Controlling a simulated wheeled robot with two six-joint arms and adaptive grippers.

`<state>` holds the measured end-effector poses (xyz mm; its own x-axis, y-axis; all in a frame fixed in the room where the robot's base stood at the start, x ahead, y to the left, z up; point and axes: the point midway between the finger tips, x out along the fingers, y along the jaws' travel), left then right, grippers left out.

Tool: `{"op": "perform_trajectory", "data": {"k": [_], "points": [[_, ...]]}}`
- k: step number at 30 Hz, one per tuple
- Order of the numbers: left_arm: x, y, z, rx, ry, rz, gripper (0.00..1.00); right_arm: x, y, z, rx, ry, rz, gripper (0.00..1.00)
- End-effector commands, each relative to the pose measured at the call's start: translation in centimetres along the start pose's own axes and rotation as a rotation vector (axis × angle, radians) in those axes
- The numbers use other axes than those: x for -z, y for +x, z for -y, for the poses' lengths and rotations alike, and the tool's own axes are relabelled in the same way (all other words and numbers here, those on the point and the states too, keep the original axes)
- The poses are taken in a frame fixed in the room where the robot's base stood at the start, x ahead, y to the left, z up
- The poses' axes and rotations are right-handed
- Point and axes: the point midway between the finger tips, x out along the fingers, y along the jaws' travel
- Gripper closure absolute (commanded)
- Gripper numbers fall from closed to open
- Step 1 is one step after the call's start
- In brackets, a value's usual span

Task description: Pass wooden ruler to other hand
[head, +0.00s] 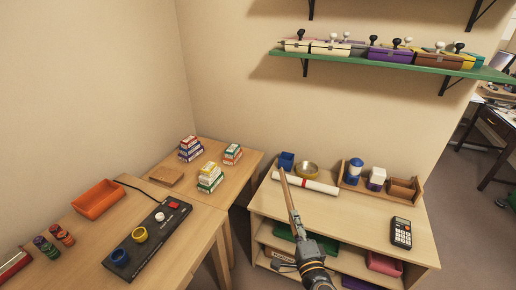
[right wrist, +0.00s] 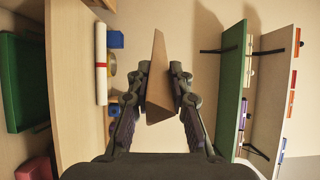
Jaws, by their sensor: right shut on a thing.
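The wooden ruler (head: 288,200) is a thin tan strip in the head view, standing steeply with its upper end near the rolled paper. My right gripper (head: 299,231) is shut on its lower part, in front of the cabinet. In the right wrist view the ruler (right wrist: 158,85) sits between both finger pads of the right gripper (right wrist: 160,90) and extends away from the camera. My left gripper does not show in either view.
A low cabinet (head: 350,217) holds a rolled paper (head: 310,184), a brass bowl (head: 306,169), a desk organizer and a calculator (head: 401,232). A green shelf (head: 400,65) hangs above.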

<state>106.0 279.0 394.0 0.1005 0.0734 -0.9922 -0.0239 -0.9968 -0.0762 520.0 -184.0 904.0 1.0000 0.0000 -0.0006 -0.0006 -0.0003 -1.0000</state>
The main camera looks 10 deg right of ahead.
Motion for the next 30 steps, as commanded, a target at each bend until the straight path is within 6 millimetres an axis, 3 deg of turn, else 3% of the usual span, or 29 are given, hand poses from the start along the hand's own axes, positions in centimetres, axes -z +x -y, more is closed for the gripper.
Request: {"op": "perform_trajectory", "data": {"k": [5,10,24,30], "points": [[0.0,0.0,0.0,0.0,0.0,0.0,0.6,-0.4,0.2,0.4,0.007,-0.002,0.025,1.0],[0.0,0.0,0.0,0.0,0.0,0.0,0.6,-2.4,0.7,1.4,0.003,-0.005,0.135,1.0],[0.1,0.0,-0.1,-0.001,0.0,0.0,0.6,-16.6,4.8,8.9,0.006,-0.002,0.929,1.0],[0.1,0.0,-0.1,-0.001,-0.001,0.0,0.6,-21.2,5.8,11.0,0.004,0.0,1.181,1.0]]}}
